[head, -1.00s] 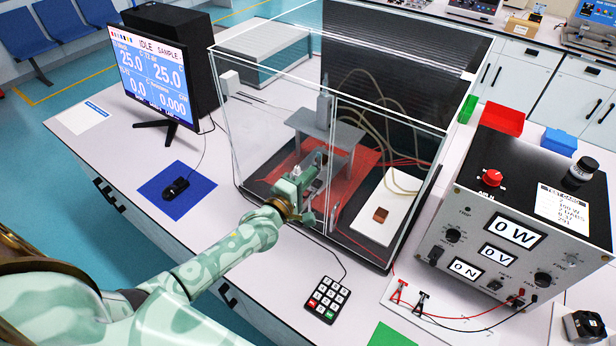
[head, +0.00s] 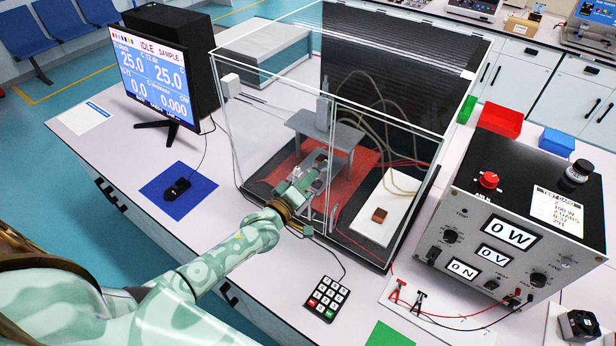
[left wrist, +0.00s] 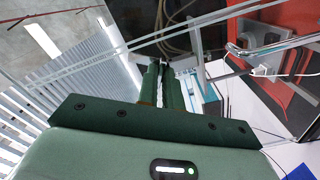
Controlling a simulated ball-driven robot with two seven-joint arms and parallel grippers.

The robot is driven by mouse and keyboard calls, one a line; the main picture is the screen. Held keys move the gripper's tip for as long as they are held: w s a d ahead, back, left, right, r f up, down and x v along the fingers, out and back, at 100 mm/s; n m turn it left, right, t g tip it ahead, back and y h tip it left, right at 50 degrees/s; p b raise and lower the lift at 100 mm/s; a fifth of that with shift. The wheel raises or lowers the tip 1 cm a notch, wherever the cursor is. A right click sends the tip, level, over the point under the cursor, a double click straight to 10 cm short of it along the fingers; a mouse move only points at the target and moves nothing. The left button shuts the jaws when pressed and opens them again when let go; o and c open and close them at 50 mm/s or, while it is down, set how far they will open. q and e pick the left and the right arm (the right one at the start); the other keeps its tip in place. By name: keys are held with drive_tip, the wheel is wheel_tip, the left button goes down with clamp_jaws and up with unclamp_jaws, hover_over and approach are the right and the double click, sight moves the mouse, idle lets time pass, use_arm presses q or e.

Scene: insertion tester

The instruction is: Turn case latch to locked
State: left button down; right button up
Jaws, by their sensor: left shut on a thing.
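The clear case (head: 335,130) with pale edges stands on the table over a test stand. My left gripper (head: 310,180) is at its front, near the upright edge where the front panels meet. In the left wrist view its two green fingers (left wrist: 162,88) are close together, shut on a small part at the panel edge, which I take to be the case latch. The fingers mostly hide the latch, so I cannot tell its angle. A bent metal door handle (left wrist: 270,45) shows to the right there. My right gripper is in neither view.
A keypad (head: 327,298) lies in front of the case. The power unit (head: 520,220) with red and black leads stands at the right. The monitor (head: 155,75) and a mouse on a blue mat (head: 165,203) are at the left. Inside the case is a white block (head: 375,225).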

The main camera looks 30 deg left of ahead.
use_arm(q)
drive_tip(key=m+p, duration=0.1)
drive_tip(key=m, duration=1)
drive_tip(key=shift+f+m, duration=0.1)
drive_tip(key=shift+m, duration=0.3)
idle(0.3)
drive_tip(key=c, duration=1.6)
unclamp_jaws()
drive_tip(key=shift+o, duration=0.2)
drive_tip(key=shift+s, duration=0.1)
drive_tip(key=s+a, duration=0.2)
drive_tip(key=s, duration=1.4)
drive_tip(key=shift+a, duration=0.15)
